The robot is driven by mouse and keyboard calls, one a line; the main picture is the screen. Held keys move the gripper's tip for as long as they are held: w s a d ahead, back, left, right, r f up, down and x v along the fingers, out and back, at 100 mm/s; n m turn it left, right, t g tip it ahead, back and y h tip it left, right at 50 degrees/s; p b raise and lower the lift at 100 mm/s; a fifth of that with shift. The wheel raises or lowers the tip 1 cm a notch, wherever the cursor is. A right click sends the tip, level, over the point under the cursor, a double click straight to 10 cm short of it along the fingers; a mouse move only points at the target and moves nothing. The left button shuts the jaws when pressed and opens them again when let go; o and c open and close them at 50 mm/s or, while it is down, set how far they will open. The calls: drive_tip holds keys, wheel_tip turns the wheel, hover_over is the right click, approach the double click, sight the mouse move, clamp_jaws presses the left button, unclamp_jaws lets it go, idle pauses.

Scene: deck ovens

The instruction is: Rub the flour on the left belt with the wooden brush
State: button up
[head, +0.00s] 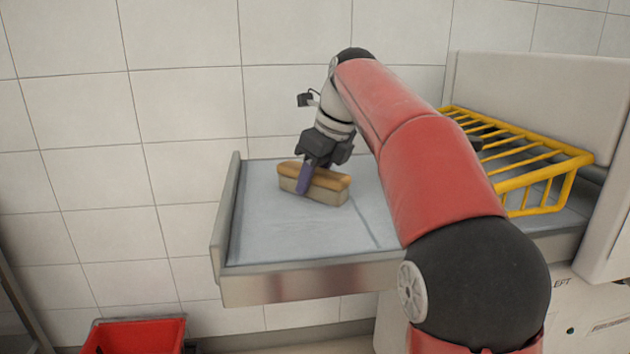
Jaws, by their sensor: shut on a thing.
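The wooden brush (330,183) has a tan wooden top and a pale lower part. It rests on or just above the grey-white belt (270,232) on the left, near its back part. My gripper (306,180) points down over the brush and is shut on it, with one purple finger showing on the near side. The far finger is hidden behind the brush. I cannot clearly make out flour on the belt, and my red arm covers its right part.
A yellow rack (545,172) stands to the right of my arm, next to a pale machine housing (540,95). A tiled wall (185,105) is close behind the belt. A red bin (135,336) sits low at the left. The belt's front left is clear.

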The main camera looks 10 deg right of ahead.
drive_tip(key=shift+w, duration=0.7)
drive_tip(key=shift+r, duration=3)
